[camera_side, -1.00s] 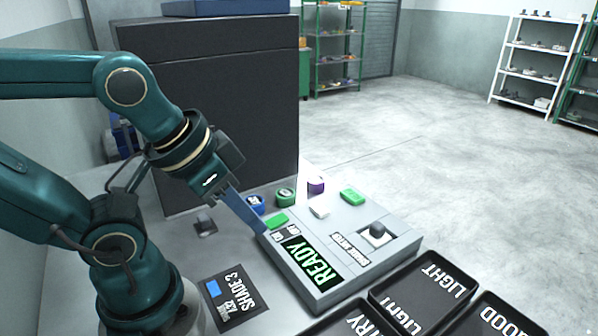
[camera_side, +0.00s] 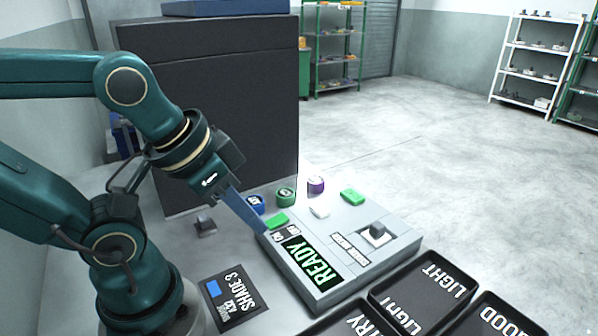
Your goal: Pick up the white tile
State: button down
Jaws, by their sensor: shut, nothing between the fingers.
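The white tile (camera_side: 319,211) is a small pale block near the back edge of the grey shade meter (camera_side: 400,246), between a green block and the purple round piece. My gripper (camera_side: 264,232) is shut and empty, its blue fingers pointing down at the left corner of the meter, close to a green block (camera_side: 278,221). It is to the left of the white tile and apart from it. Whether the fingertips touch the meter, I cannot tell. The meter's display (camera_side: 311,262) reads READY.
Round pieces in blue (camera_side: 256,204), green (camera_side: 286,196) and purple (camera_side: 316,185) stand behind the meter. Another green block (camera_side: 352,195) lies at its back right. Black trays (camera_side: 424,291) labelled LIGHT and others are at front right. A large dark cabinet (camera_side: 225,110) rises behind.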

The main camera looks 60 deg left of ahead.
jog(key=c, duration=0.5)
grip_release()
